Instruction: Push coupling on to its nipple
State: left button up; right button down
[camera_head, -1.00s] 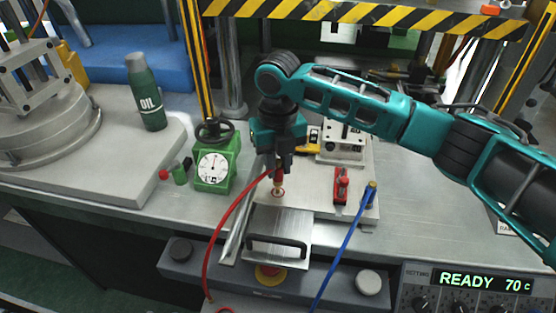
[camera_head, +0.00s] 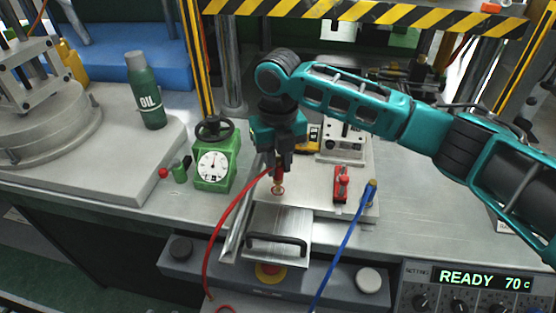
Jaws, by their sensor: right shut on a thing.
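My right gripper (camera_head: 279,163) points down over the metal plate and is shut on the coupling (camera_head: 278,174) at the end of the red hose (camera_head: 236,196). The coupling is upright and mostly covered by the fingers. Just below it a small copper-coloured nipple (camera_head: 278,190) stands on the plate. The coupling is right over the nipple; I cannot tell whether it is seated. A blue hose (camera_head: 344,240) runs up to a brass fitting (camera_head: 371,188) at the plate's right edge. My left gripper is out of view.
A green dial gauge with handwheel (camera_head: 214,166) stands left of the plate. A red clamp (camera_head: 341,184) and a metal block (camera_head: 343,143) are to the right. A handled metal cover (camera_head: 280,228) lies in front. A green oil bottle (camera_head: 146,92) stands at left. The bench at right is clear.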

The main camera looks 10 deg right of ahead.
jog(key=shift+f, duration=1.45)
jog(key=c, duration=0.9)
grip_release()
jog(key=shift+o, duration=0.2)
